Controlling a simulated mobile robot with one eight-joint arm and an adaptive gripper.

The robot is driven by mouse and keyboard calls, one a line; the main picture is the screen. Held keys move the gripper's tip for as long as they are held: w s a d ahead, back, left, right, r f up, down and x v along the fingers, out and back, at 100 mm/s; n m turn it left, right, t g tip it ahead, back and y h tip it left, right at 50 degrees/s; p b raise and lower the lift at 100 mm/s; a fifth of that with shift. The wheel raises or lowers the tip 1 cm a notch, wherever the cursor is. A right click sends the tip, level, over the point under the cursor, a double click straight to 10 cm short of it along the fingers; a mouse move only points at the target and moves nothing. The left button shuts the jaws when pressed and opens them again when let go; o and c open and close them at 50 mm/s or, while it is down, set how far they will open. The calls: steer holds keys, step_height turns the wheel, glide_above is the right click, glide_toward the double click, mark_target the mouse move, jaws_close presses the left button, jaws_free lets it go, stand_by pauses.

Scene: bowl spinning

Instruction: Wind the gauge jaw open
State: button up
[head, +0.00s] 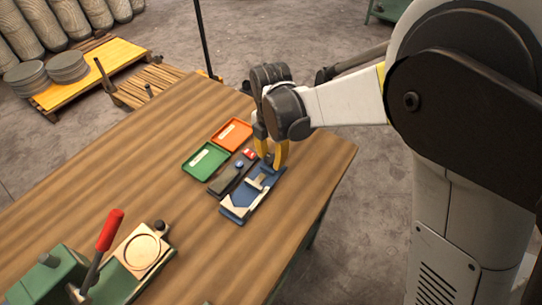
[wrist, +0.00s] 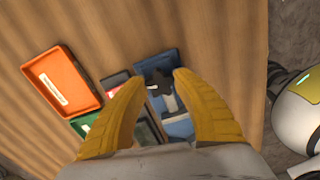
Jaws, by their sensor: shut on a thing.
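The gauge (head: 238,209) is a pale metal piece with a jaw, lying on a blue tray (head: 262,191) near the right edge of the wooden table. In the wrist view part of the gauge (wrist: 172,104) shows between my fingers on the blue tray (wrist: 181,130). My gripper (head: 272,163) reaches down over the tray's far end. In the wrist view its yellow fingers (wrist: 160,78) are shut on a dark lobed knob (wrist: 158,84) at the gauge's end. The fingers partly hide the tray, and the jaw's opening is too small to tell.
A dark case (head: 225,182) with a blue and a red item lies just left of the tray. Green (head: 205,161) and orange (head: 232,134) trays lie beyond it. A green press with a red lever (head: 110,230) stands at the front left. The table's middle is clear.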

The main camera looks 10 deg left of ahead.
mark_target(271, 158)
steer(key=shift+n, duration=0.9)
steer(key=o, duration=1.2)
step_height(271, 158, up, 12)
